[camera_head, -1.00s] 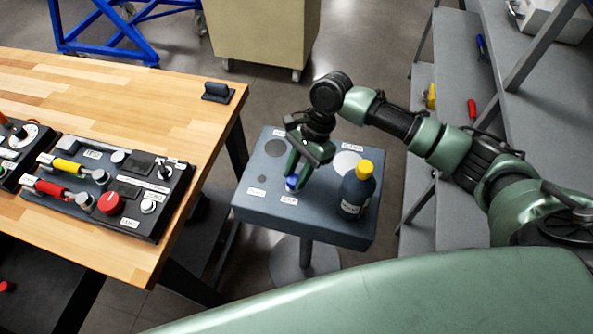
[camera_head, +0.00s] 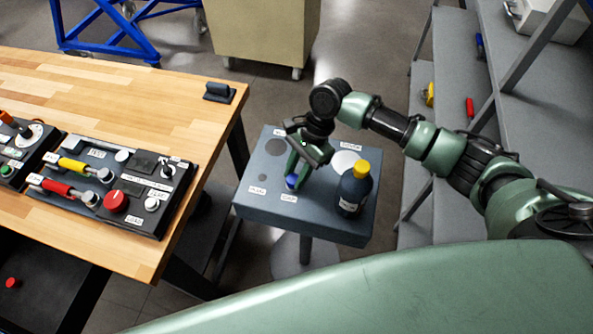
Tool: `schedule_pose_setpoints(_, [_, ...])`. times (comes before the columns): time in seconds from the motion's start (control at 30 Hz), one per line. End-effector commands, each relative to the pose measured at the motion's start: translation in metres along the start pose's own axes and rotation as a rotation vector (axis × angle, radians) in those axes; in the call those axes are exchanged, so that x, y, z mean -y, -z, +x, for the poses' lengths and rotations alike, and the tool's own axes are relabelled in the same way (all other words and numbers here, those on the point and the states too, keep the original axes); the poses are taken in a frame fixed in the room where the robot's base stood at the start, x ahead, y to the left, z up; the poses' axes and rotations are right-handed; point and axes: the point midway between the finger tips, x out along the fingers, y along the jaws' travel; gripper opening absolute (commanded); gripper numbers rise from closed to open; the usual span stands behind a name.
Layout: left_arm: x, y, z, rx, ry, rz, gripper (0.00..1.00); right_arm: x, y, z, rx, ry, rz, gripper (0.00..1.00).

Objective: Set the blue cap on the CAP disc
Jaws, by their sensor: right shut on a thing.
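The blue cap (camera_head: 291,182) is between the fingertips of my right gripper (camera_head: 293,175), low over the front middle of the small dark stand (camera_head: 255,211). A small white label lies just in front of the cap; its letters are too small to read for sure. The gripper is shut on the cap. The cap and the fingers hide the spot under them, so I cannot tell whether the cap touches the stand top. My left gripper is not in view.
A dark bottle with a yellow cap (camera_head: 354,188) stands just right of the gripper. A white disc (camera_head: 345,160) and dark discs (camera_head: 275,147) mark the stand top. A wooden table (camera_head: 130,90) with control panels (camera_head: 110,188) is at left, grey shelves (camera_head: 500,100) at right.

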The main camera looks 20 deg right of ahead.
Motion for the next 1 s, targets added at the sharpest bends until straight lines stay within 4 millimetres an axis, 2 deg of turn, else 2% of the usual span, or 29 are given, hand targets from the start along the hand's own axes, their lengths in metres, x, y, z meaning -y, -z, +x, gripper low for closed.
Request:
schedule_pose_setpoints(0.03, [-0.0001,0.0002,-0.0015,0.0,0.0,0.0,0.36,-0.0075,0.0023,0.0089,-0.004,-0.022,0.005,0.0])
schedule_pose_setpoints(0.33, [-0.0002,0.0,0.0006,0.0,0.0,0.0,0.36,-0.0077,0.0039,0.0109,-0.006,-0.022,0.005,0.0])
schedule_pose_setpoints(0.37, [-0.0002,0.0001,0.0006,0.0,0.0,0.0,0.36,-0.0077,0.004,0.0109,-0.006,-0.023,0.005,0.34])
schedule_pose_setpoints(0.43, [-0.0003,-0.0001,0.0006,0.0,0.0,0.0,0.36,-0.0075,0.0038,0.0105,-0.005,-0.022,0.005,0.54])
schedule_pose_setpoints(0.73, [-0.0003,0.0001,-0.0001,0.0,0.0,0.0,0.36,-0.0048,0.0022,0.0069,-0.003,-0.014,0.003,0.54])
schedule_pose_setpoints(0.8, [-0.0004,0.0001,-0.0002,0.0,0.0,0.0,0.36,-0.0046,0.002,0.0064,-0.003,-0.013,0.002,0.61])
schedule_pose_setpoints(1.0, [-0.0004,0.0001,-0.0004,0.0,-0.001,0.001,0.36,-0.004,0.0016,0.0055,-0.002,-0.012,0.002,0.61])
